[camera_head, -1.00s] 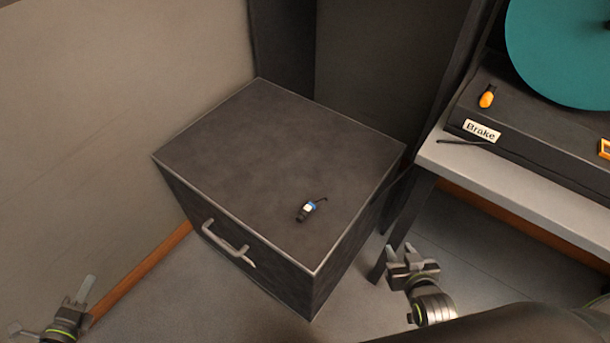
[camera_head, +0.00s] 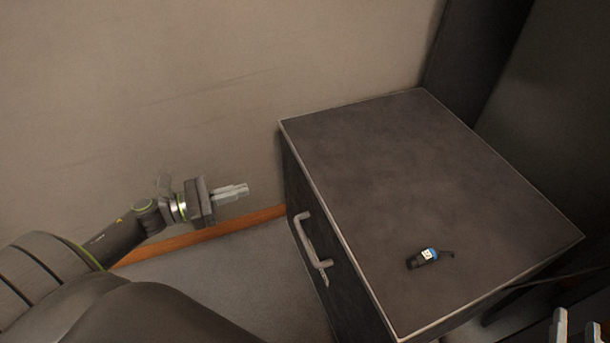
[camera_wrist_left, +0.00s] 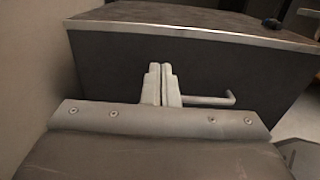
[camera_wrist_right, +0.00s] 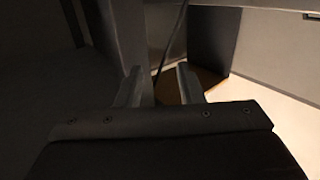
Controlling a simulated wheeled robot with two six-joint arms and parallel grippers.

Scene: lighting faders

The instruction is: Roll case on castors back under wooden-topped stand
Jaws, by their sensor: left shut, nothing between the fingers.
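The case is a dark box (camera_head: 440,180) with pale metal edging and a grey bar handle (camera_head: 312,245) on its front face. Its castors are hidden. My left gripper (camera_head: 236,191) is shut and empty, left of the case and apart from the handle in the head view. In the left wrist view its closed fingertips (camera_wrist_left: 161,84) point at the case's front face (camera_wrist_left: 120,62), with the handle (camera_wrist_left: 215,99) to their right. My right gripper (camera_head: 577,328) is at the lower right corner; its fingers are apart and empty (camera_wrist_right: 159,86). I cannot make out the wooden-topped stand.
A plain wall (camera_head: 170,90) with a wooden skirting (camera_head: 235,220) runs behind the left gripper. Dark panels (camera_head: 475,50) stand behind the case. Grey floor (camera_head: 255,275) is clear before it.

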